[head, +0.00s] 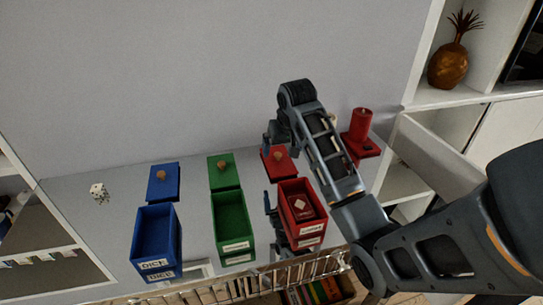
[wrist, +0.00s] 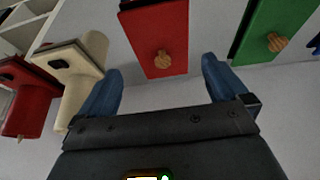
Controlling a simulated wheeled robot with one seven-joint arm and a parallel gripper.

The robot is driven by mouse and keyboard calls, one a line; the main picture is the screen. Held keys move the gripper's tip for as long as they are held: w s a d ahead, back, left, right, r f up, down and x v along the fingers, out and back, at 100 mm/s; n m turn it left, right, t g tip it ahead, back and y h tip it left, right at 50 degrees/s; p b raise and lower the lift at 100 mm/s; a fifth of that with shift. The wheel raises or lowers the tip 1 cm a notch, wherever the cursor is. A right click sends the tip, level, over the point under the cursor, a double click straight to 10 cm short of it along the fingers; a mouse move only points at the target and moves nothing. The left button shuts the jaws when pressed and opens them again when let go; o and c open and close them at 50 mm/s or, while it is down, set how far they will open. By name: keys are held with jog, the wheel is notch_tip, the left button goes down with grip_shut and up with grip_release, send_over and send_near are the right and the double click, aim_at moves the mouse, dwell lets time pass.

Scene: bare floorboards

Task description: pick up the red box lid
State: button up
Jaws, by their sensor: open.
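The red box lid (head: 277,166) lies flat on the grey surface behind the open red box (head: 297,229). It has a round wooden knob (head: 280,152), and my arm hides part of it in the head view. In the wrist view the red lid (wrist: 155,30) is at the top centre, with its knob (wrist: 163,62) lying in line with the gap between my fingers. My gripper (wrist: 161,85) is open and empty, with a blue finger on each side of that gap. In the head view my gripper (head: 270,137) is beside the lid, partly hidden by my arm.
Green (head: 233,219) and blue (head: 156,239) open boxes stand to the left, their lids (head: 223,175) (head: 163,185) behind them. A die (head: 98,190) lies far left. A red candle-like object (head: 361,125) and a cream one (wrist: 88,65) stand close to my arm. A wire rack (head: 250,284) runs in front.

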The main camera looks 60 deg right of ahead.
aim_at(280, 164)
jog(key=x, duration=0.7)
jog(key=shift+s+a+f, duration=0.1)
jog(key=shift+a+f, duration=0.1)
jog(key=shift+f, duration=0.05)
jog(key=shift+c, duration=0.2)
jog(key=c, duration=0.6)
